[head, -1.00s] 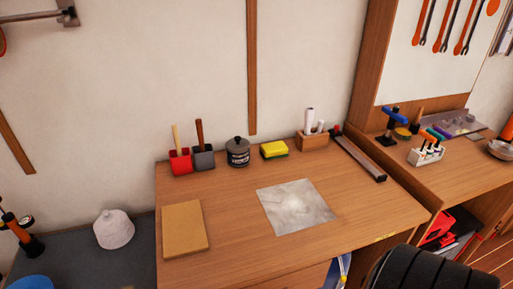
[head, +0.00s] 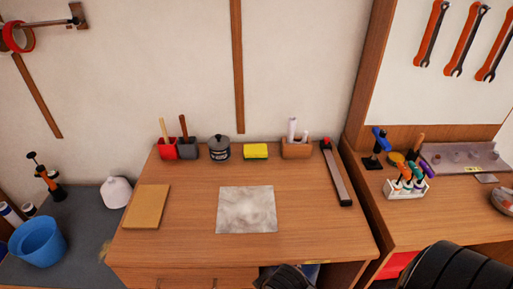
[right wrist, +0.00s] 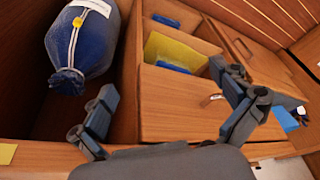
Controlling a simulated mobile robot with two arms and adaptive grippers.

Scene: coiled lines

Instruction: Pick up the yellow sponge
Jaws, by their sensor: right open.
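The yellow sponge (head: 256,150) with a green underside lies at the back of the wooden desk (head: 180,240) in the head view. It sits between a dark lidded pot (head: 219,147) and a wooden block holder (head: 297,149). My right gripper (right wrist: 163,80) shows in the right wrist view with its fingers spread wide and nothing between them. It faces the desk's lower front, and the sponge is not seen there. Dark parts of my own arm show at the bottom of the head view. My left gripper is not in view.
A grey sheet (head: 246,210) and a tan board (head: 147,206) lie on the desk. Red and grey brush holders stand back left; a dark bar (head: 337,175) lies at right. In the wrist view, a blue bag (right wrist: 82,45) is beside drawers (right wrist: 185,108).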

